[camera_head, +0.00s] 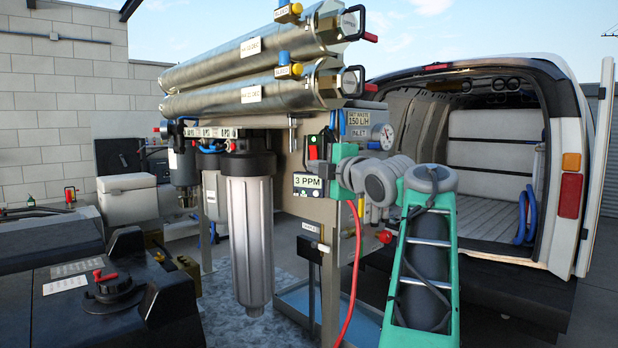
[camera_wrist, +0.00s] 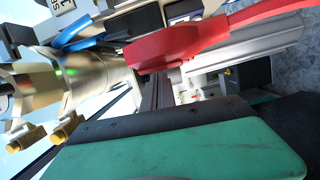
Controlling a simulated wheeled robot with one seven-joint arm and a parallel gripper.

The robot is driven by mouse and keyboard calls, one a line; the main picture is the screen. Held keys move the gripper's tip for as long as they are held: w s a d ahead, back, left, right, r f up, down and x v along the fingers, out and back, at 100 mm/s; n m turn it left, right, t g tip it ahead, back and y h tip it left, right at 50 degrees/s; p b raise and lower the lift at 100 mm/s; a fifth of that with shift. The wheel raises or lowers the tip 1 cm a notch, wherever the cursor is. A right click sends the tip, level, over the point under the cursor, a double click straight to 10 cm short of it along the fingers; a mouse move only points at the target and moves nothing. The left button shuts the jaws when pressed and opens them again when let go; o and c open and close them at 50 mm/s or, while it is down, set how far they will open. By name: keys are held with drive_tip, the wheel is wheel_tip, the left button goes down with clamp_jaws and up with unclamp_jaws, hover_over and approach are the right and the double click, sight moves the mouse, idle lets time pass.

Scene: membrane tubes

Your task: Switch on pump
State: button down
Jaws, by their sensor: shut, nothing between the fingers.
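A dark switch box with a red part (camera_head: 313,152) sits on the grey panel, just above the "3 PPM" display (camera_head: 307,183). Its on or off position is too small to read. My gripper (camera_head: 333,160) is close to the right side of this box in the head view. I cannot tell whether it touches. Its fingers are shut and empty, and mostly hidden by its green body. In the wrist view, the green gripper body fills the bottom, and a thick red piece (camera_wrist: 180,47) crosses close in front. The switch is not clearly identifiable there.
A red hose (camera_head: 355,275) hangs just below my gripper. A pressure gauge (camera_head: 387,136) and an "INLET" label are above right. Steel membrane tubes (camera_head: 235,55) lie above, a filter housing (camera_head: 250,235) stands left, and an open van (camera_head: 500,160) is behind.

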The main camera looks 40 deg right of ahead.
drive_tip(key=s, duration=0.2)
drive_tip(key=s+a, duration=0.1)
drive_tip(key=shift+s+b, duration=0.35)
